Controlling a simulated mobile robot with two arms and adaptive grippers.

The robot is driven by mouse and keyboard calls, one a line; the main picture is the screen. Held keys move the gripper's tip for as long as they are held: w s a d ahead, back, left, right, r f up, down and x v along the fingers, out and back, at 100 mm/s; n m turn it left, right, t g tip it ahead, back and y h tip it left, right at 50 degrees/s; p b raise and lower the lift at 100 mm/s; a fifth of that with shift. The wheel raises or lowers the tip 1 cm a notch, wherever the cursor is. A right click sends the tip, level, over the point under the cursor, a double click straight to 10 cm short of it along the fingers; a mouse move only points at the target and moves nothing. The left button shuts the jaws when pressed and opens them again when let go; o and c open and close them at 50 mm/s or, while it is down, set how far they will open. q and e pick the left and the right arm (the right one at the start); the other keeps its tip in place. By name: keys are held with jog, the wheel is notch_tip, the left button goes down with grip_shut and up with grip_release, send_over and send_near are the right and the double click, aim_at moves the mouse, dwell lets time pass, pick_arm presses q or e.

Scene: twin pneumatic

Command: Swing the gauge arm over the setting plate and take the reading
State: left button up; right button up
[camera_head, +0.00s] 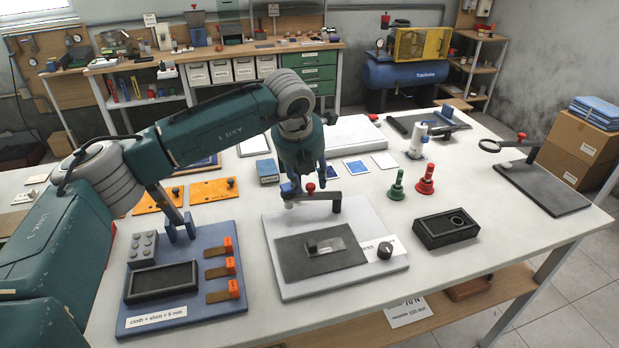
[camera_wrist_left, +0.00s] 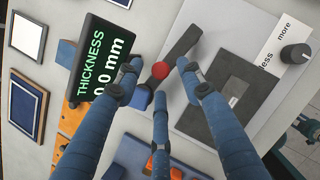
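The gauge stands on a pale base (camera_head: 288,283) with a dark setting plate (camera_head: 345,262) on it. The dark gauge arm (camera_head: 322,196) carries a red knob (camera_head: 310,187) and points left, behind the setting plate and off it. The knob also shows in the left wrist view (camera_wrist_left: 160,70). There the dark display (camera_wrist_left: 105,55) reads "THICKNESS" and what looks like 0.0 mm, partly covered by a finger. My left gripper (camera_head: 308,184) hangs over the knob, its three fingers (camera_wrist_left: 160,75) spread around it; I cannot tell whether they touch. My right gripper is not in view.
A control knob (camera_head: 385,250) sits on the base's right. A blue tray (camera_head: 200,313) with orange-tabbed pieces lies left. Green (camera_head: 396,186) and red (camera_head: 425,180) handled pieces and a black block (camera_head: 446,229) stand right.

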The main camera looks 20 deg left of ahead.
pick_arm(q)
jog(key=shift+x, duration=0.9)
jog(key=shift+c, duration=0.5)
grip_shut()
